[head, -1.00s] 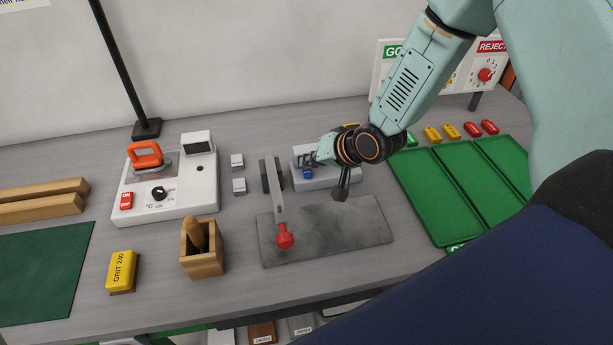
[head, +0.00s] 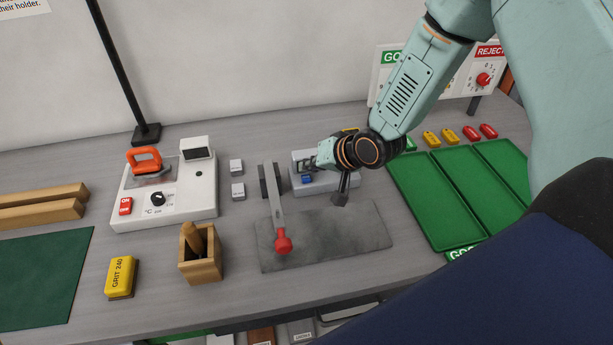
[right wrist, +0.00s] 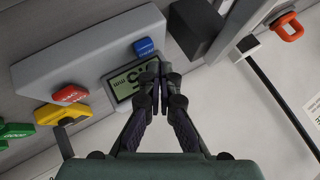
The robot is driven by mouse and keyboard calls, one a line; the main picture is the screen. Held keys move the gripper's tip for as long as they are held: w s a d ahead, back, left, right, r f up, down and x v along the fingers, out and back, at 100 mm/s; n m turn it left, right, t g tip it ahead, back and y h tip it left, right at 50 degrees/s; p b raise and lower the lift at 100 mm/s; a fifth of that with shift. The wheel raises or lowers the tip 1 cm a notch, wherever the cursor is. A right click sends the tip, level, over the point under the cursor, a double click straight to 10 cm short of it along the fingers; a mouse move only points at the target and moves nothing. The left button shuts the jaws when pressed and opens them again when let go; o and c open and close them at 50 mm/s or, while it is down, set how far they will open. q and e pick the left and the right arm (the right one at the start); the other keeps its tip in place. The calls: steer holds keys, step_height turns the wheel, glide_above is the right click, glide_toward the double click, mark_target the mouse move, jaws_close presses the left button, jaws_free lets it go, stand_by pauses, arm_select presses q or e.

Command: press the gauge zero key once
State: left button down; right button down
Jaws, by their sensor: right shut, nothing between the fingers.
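The gauge is a light grey block (head: 329,184) behind the dark grey slab in the head view; it also shows in the right wrist view (right wrist: 85,52). It has a display with dark digits (right wrist: 128,82) and a blue key (head: 307,180). The blue key (right wrist: 144,47) stands clear of the fingers in the wrist view; its lettering is too small to read. My right gripper (right wrist: 160,72) is shut and empty, its tips over the display's edge beside the blue key. I cannot tell the height of the tips. My left gripper is out of view.
A lever with a red knob (head: 283,244) stands left of the gauge, over the dark slab (head: 345,236). A red piece (right wrist: 70,94) and a yellow piece (right wrist: 58,115) lie near the gauge's other end. Green trays (head: 437,205) stand to the right.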

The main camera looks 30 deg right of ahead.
steer(key=shift+a, duration=0.1)
steer(key=shift+w+f, duration=0.15)
steer(key=shift+f, duration=0.1)
steer(key=shift+f+b, duration=0.3)
steer(key=shift+b, duration=0.15)
steer(key=shift+r, duration=0.1)
